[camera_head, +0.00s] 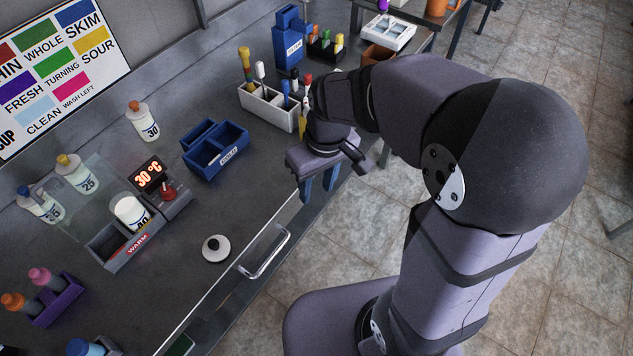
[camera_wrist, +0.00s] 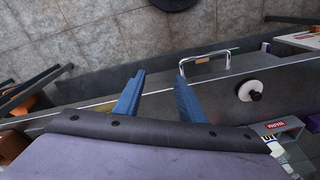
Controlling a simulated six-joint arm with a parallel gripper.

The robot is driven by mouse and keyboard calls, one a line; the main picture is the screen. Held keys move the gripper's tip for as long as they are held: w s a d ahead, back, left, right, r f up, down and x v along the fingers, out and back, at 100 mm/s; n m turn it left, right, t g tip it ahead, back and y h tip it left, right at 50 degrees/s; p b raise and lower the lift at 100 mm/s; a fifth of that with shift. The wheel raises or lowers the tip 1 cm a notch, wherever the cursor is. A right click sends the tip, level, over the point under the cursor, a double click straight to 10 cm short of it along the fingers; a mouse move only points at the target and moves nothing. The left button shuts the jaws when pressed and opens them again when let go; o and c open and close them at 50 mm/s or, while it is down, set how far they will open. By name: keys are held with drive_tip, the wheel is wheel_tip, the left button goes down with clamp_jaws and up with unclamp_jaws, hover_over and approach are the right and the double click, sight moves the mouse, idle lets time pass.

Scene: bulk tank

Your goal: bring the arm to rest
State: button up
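My gripper (camera_head: 318,186) hangs over the front edge of the grey bench (camera_head: 255,185), to the right of the metal drawer handle (camera_head: 264,252). In the wrist view my gripper (camera_wrist: 158,92) shows two blue fingers spread apart with nothing between them. The bench edge and the floor show beyond the fingers. The arm is bent, with its forearm reaching left from the large dark elbow.
A black and white round lid (camera_head: 216,248) lies on the bench. A warm bath (camera_head: 130,237) holds a bottle. A blue caddy (camera_head: 215,150), a white tool caddy (camera_head: 270,105) and a blue bin (camera_head: 288,45) stand behind. Open floor lies right.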

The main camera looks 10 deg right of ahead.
drive_tip(key=s+d+f+m+p, duration=0.1)
drive_tip(key=s+d+f+m, duration=0.1)
drive_tip(key=s+d+m, duration=0.2)
drive_tip(key=s+d, duration=0.3)
drive_tip(key=s, duration=0.1)
drive_tip(key=shift+s+d+f+m+g+h, duration=0.2)
drive_tip(key=shift+s+m+g+h, duration=0.1)
drive_tip(key=shift+s+m+h, duration=0.1)
